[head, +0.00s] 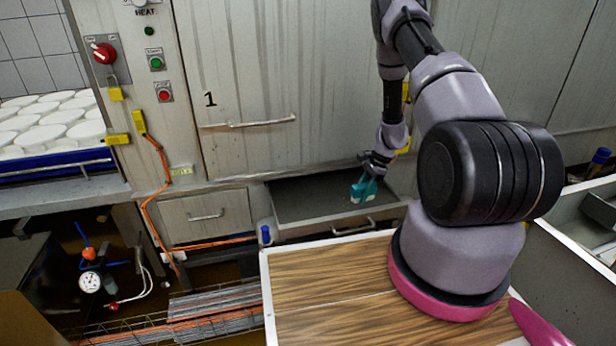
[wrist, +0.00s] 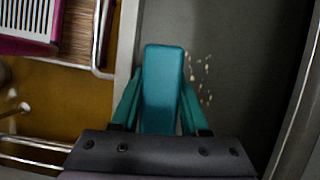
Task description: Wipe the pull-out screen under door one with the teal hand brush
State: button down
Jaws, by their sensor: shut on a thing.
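The teal hand brush (head: 363,190) is held by my gripper (head: 373,172), over the pull-out screen drawer (head: 315,218) below door one (head: 250,90). In the wrist view my gripper (wrist: 160,110) has its fingers on both sides of the brush (wrist: 163,80). The drawer is pulled out, and its dark floor (wrist: 240,50) shows in the wrist view. Pale crumbs (wrist: 202,80) lie on that floor just right of the brush. The brush is at or close above the floor; I cannot tell whether it touches. Its bristles are mostly hidden.
My wooden-topped base (head: 330,290) stands close in front of the drawer. An orange cable (head: 150,210) hangs left of it. A wire rack (head: 200,310) lies low at the left. A grey bin with a blue-capped bottle (head: 598,160) stands at the right.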

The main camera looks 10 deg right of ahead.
aim_at(362, 186)
jog(key=shift+r, duration=1.9)
jog(key=shift+w, duration=0.1)
